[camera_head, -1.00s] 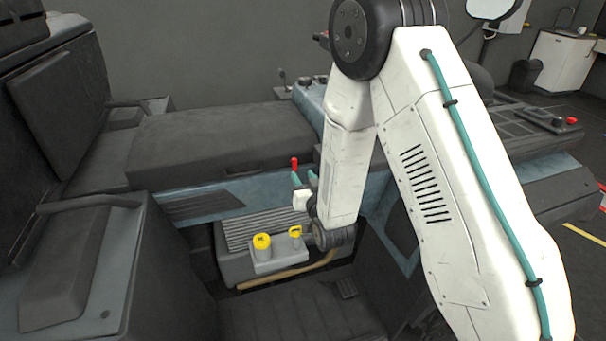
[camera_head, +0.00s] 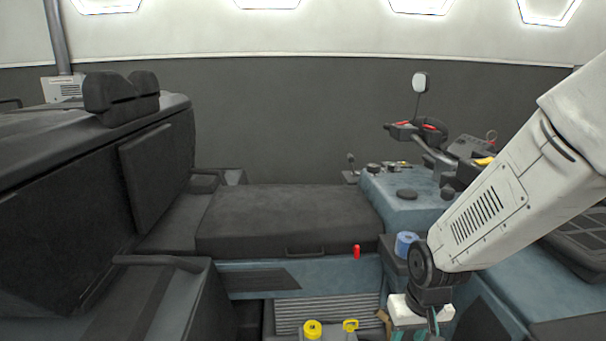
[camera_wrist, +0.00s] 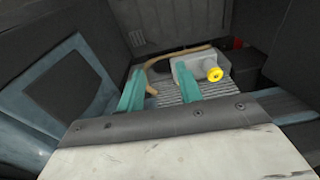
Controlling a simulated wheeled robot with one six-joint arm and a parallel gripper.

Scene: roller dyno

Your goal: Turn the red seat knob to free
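The red seat knob (camera_head: 356,251) is a small upright red handle on the front edge below the black seat cushion (camera_head: 290,215), in the head view. I cannot make it out for sure in the wrist view. My gripper (camera_head: 415,334) is below and to the right of the knob, apart from it, pointing down at the bottom edge of the head view. In the wrist view its two teal fingers (camera_wrist: 159,88) stand apart with nothing held between them. The fingertips are cut off or hidden in the head view.
A grey box with a yellow round knob (camera_head: 312,329) and a yellow handle (camera_head: 350,325) sits left of my gripper. The yellow knob also shows in the wrist view (camera_wrist: 215,74). A blue roll-like part (camera_head: 406,244) and a blue console (camera_head: 405,200) stand right of the red knob.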

